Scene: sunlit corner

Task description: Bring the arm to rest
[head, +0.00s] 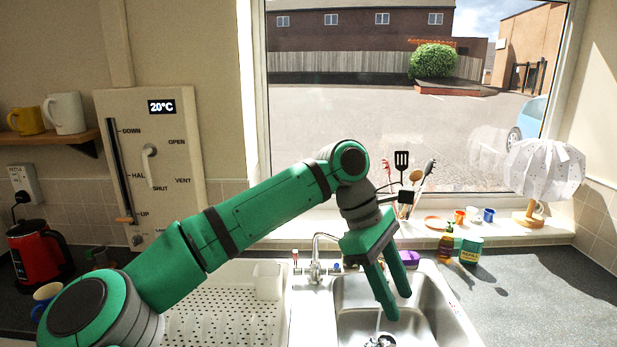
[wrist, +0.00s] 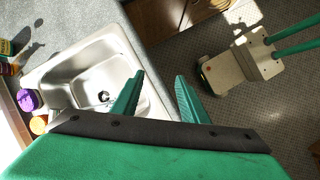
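My green arm reaches across the counter from the lower left in the head view. My gripper (head: 398,305) hangs over the steel sink (head: 448,312) with its two fingers pointing down. The fingers stand apart with nothing between them. In the wrist view my gripper (wrist: 160,82) is also open and empty, with the sink basin (wrist: 88,72) to its left and below. The chrome tap (head: 316,262) stands behind the sink, just left of my gripper.
A purple item (head: 405,258), a brown bottle (head: 446,243) and a green-labelled tub (head: 471,250) stand behind the sink. A white drying rack (head: 225,315) lies left. A utensil pot (head: 405,208) and lamp (head: 545,170) stand on the sill. The right counter (head: 530,300) is clear.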

